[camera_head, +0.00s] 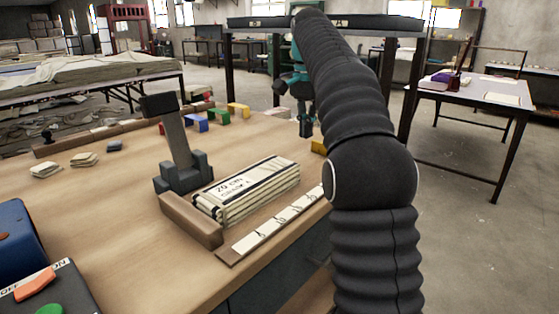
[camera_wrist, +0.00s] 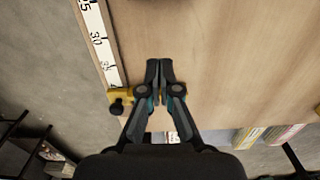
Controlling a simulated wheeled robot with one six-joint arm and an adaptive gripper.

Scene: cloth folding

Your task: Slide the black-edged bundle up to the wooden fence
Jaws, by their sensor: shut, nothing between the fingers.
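My gripper (camera_wrist: 159,66) is shut and empty over bare wood in the wrist view. In the head view its dark end (camera_head: 306,127) shows beyond the bundle, partly behind my arm. The bundle is not in the wrist view.
The ruler (camera_head: 275,222) runs along the table edge; its end shows in the wrist view (camera_wrist: 98,42) beside a yellow clamp (camera_wrist: 120,98). Coloured blocks (camera_head: 196,123) lie farther back.

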